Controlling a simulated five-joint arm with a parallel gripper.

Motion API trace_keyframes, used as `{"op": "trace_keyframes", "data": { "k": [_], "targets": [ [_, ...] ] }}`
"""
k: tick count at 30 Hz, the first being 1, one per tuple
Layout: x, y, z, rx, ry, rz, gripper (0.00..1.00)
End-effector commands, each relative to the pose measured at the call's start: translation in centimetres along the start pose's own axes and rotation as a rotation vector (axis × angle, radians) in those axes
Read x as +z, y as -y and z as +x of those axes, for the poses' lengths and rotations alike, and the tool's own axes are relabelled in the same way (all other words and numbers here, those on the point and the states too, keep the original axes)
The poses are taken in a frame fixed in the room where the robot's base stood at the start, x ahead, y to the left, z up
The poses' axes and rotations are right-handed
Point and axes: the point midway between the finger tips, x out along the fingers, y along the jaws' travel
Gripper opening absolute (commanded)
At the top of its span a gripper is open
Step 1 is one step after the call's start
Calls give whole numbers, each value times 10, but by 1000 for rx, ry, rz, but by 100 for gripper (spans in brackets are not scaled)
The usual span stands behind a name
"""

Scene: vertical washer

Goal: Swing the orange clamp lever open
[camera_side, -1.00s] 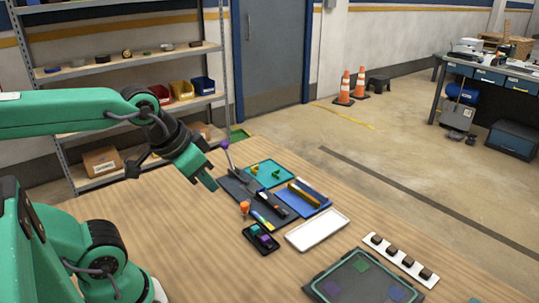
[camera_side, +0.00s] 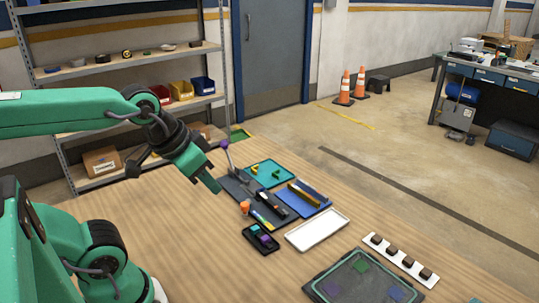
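A small orange part (camera_side: 245,207), which looks like the clamp lever, stands near the front left of the dark tray (camera_side: 232,186) on the wooden table. Its exact shape and angle are too small to tell. My green gripper (camera_side: 214,187) points down and right, above and to the left of the orange part, apart from it. I cannot see a gap between its fingers, and nothing shows in its grip.
A purple-topped grey post (camera_side: 225,145) stands behind the gripper. Around the dark tray lie a teal tray (camera_side: 282,168), a blue tray (camera_side: 318,208), a black holder (camera_side: 261,240) and a white tray (camera_side: 318,230). The front left tabletop is clear.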

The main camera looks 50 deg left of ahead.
Motion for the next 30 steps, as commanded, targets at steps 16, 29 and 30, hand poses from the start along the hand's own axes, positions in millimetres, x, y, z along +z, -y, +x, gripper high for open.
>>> {"op": "trace_keyframes", "data": {
  "k": [16, 29, 30],
  "targets": [
    [-35, 21, 29, -39, 126, -164, 45],
    [-68, 59, 86, -92, 281, -382, 45],
    [-70, 62, 92, -97, 295, -402, 45]
  ]
}}
